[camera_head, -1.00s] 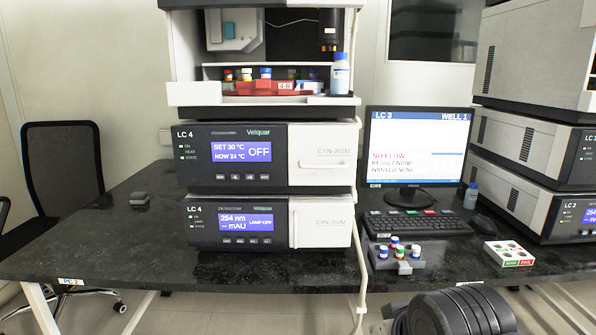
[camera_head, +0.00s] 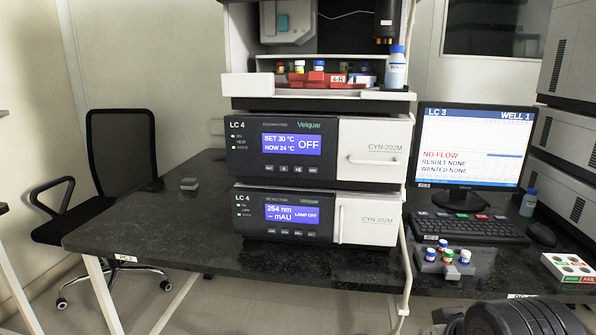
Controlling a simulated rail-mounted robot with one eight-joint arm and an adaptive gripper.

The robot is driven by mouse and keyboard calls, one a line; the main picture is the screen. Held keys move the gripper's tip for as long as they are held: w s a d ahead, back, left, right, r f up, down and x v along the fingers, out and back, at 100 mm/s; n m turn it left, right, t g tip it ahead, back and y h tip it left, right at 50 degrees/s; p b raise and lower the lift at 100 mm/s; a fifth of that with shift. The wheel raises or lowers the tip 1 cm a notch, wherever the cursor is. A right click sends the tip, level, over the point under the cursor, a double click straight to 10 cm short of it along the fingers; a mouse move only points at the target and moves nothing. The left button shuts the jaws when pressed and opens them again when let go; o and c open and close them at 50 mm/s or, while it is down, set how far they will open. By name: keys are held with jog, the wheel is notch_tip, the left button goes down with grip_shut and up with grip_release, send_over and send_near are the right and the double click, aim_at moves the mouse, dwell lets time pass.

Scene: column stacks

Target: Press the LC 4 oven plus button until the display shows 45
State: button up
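The LC 4 oven (camera_head: 248,160) is the upper dark-fronted module of the middle stack. Its blue display (camera_head: 291,145) reads SET 30 °C, NOW 24 °C and OFF. A row of small buttons (camera_head: 291,169) sits just under the display; their marks are too small to tell which is plus. The oven's white door (camera_head: 372,150) with a handle is shut, to the right of the display. My gripper is not in view.
Below the oven sits the LC 4 detector (camera_head: 250,222), showing 254 nm and LAMP OFF. Above is an open bay with a red vial rack (camera_head: 315,80) and a bottle (camera_head: 396,68). A monitor (camera_head: 474,145), keyboard (camera_head: 470,228) and vial block (camera_head: 443,262) stand right.

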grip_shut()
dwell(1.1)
